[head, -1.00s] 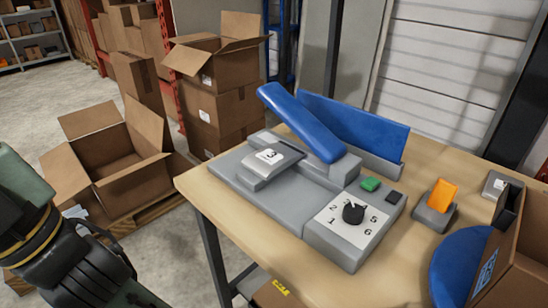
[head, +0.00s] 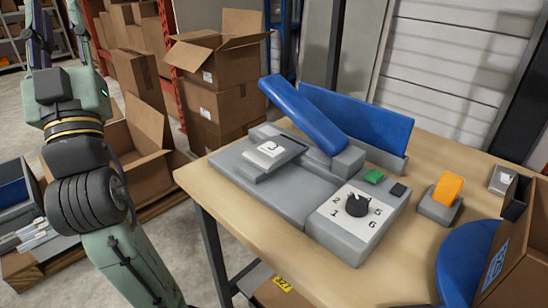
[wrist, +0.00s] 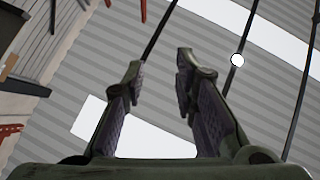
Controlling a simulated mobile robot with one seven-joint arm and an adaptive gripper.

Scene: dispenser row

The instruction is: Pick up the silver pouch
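I cannot make out a silver pouch for certain in either view. Several pale, flat items (head: 36,234) lie in or beside a grey bin at the lower left of the head view, partly cut off by my arm; they are too small to name. My gripper (wrist: 159,62) points up at the ceiling in the wrist view, its two fingers apart with nothing between them. In the head view my gripper (head: 56,25) is raised at the upper left, well away from the table.
A wooden table (head: 232,212) bears a grey machine with a blue arm (head: 303,120) and a numbered dial (head: 356,205). Open cartons (head: 145,135) stand behind my arm.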

